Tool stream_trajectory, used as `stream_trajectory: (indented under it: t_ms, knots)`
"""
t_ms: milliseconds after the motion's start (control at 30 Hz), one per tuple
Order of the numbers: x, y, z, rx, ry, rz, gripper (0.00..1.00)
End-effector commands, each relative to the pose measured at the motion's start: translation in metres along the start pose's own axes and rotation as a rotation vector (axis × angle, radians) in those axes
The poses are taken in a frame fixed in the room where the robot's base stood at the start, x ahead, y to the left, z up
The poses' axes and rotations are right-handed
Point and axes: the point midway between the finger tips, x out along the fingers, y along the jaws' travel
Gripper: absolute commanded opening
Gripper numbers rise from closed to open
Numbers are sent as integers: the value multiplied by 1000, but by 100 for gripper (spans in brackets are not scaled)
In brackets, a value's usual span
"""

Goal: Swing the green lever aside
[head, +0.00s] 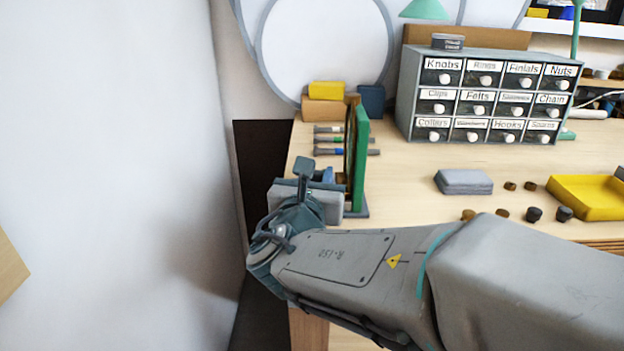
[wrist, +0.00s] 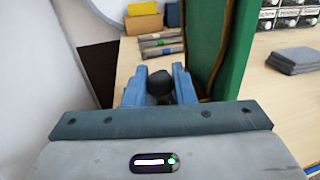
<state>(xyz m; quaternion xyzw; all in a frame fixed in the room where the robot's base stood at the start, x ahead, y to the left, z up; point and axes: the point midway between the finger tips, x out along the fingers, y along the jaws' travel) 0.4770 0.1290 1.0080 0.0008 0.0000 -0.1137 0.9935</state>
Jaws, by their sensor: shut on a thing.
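An upright green panel (head: 361,160) stands on a grey base (head: 355,212) near the table's left end; it also shows in the wrist view (wrist: 232,50), just right of my gripper. My gripper (wrist: 158,80) has its blue fingers shut on a dark round knob (wrist: 160,84). In the head view my gripper (head: 327,178) is just left of the panel, and its fingertips are hard to see. I cannot make out a separate green lever or how the knob joins the panel. Most of what lies behind the panel is hidden.
Several screwdriver-like tools (head: 328,140) lie behind my gripper. Yellow (head: 326,90) and blue (head: 371,100) boxes stand at the back. A labelled drawer cabinet (head: 490,95), a grey stack (head: 463,181), small knobs and a yellow tray (head: 583,207) are to the right. A wall is left.

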Motion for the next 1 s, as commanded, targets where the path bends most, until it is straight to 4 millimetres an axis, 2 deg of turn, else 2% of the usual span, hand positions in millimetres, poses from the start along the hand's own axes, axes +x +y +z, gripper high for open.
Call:
stream_trajectory:
  t_ms: [200, 567, 600, 633, 667, 1000]
  knots:
    - [0, -5, 0, 1, -4, 77, 1]
    - [0, -5, 1, -2, -2, 89, 0]
    - [0, -5, 1, -2, -2, 88, 32]
    - [0, -5, 1, -2, -2, 88, 40]
    - [0, -5, 1, -2, -2, 88, 44]
    - [-2, -5, 0, -2, -1, 89, 44]
